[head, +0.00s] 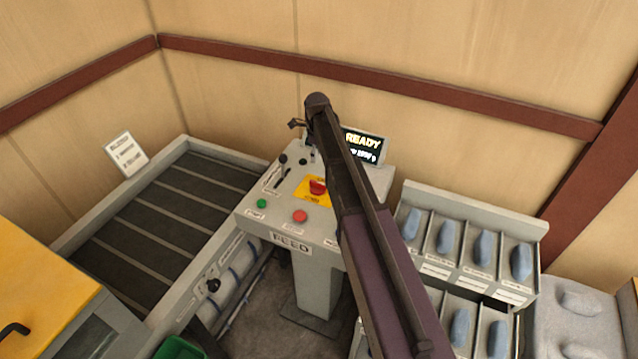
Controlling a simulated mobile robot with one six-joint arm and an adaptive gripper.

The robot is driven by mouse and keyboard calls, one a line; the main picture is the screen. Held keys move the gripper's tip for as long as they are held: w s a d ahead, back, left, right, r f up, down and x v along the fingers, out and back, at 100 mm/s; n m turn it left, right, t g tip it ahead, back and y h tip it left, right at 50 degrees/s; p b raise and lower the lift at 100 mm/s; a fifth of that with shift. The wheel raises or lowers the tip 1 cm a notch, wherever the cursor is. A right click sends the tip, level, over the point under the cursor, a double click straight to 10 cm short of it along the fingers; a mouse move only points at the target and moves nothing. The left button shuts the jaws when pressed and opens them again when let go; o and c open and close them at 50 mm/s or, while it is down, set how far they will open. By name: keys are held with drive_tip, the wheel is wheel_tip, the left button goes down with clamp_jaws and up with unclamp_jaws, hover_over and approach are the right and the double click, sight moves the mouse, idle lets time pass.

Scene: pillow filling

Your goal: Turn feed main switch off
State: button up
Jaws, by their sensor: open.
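The feed console (262,211) stands in the middle of the head view, with a "FEED" label on its front edge. On its sloped top is a red rotary switch (317,186) on a yellow plate, which looks like the main switch. Its exact setting is too small to tell. My arm crosses over the console's right part. My gripper (300,126) is open, above the console's back edge, behind the red switch and apart from it. Most of the gripper is hidden by my wrist. A display (363,143) at the back reads "READY", partly covered by my arm.
Near the switch are a green button (261,203), a red button (300,216), a slotted lever (283,173) and black knobs. A slatted conveyor (150,230) lies left. Bins (480,213) with blue pillow-like items stand right. A wooden wall with a dark rail is behind.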

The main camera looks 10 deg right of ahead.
sight(318, 182)
drive_tip(key=shift+d+f+b, duration=0.1)
drive_tip(key=shift+f+b, duration=6.65)
drive_tip(key=shift+f, duration=0.15)
clamp_jaws()
